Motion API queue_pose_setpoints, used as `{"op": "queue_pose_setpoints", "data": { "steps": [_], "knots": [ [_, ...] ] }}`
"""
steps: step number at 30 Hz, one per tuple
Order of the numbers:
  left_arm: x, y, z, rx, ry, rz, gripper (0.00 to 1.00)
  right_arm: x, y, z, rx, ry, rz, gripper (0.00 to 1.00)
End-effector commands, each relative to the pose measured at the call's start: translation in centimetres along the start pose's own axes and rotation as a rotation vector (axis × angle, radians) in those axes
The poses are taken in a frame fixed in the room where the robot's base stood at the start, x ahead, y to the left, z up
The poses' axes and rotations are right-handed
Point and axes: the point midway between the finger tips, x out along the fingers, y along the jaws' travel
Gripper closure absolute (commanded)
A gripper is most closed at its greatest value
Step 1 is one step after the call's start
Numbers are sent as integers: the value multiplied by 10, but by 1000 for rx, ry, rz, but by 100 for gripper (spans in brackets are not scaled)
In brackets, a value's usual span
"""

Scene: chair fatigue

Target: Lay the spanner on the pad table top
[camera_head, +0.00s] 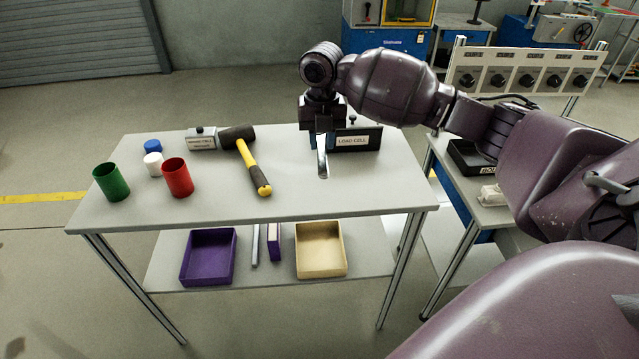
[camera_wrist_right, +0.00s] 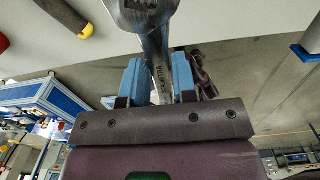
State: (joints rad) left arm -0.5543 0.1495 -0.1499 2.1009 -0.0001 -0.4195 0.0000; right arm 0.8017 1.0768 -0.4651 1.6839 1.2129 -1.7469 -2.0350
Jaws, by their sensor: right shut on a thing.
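My right gripper (camera_head: 322,130) is over the back right of the grey table top (camera_head: 290,205), beside the load cell box. It is shut on the silver spanner (camera_head: 322,165), whose lower part shows below the fingers. In the right wrist view, the spanner (camera_wrist_right: 155,45) runs between the blue fingertips (camera_wrist_right: 158,78), with its wide end at the top edge of the picture. I cannot tell whether the spanner touches the table top. My left gripper is not in view.
The load cell box (camera_head: 358,139) stands just right of the gripper. A yellow-handled hammer (camera_head: 252,170) lies to the left, near a grey box (camera_head: 202,139). Red (camera_head: 177,178) and green (camera_head: 111,182) cups stand further left. The front right of the table is clear.

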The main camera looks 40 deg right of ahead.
Motion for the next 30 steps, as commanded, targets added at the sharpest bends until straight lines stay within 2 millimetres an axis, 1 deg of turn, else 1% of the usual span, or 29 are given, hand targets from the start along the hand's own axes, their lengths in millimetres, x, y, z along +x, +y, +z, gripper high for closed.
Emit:
{"op": "queue_pose_setpoints", "data": {
  "steps": [1, 3, 7, 10, 17, 20, 25, 27, 30],
  "knots": [
    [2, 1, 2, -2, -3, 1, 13, 16, 0, 0, 0, 6, -3, 100],
    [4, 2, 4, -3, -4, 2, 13, 31, 0, 0, 1, 5, -3, 100],
    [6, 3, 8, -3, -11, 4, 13, 53, 0, 0, 0, 3, -2, 100],
    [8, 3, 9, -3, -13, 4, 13, 64, 0, 0, 1, 1, -1, 100],
    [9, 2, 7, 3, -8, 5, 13, 74, 0, 0, 1, -1, -1, 100],
    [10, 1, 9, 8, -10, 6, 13, 87, 0, 0, 2, 1, -1, 100],
    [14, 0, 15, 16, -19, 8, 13, 116, 0, -1, 1, 4, -2, 100],
    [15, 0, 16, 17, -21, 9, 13, 124, 0, 0, 1, 2, -1, 100],
    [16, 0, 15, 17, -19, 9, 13, 126, -1, 0, 1, -2, -1, 100]
  ]
}}
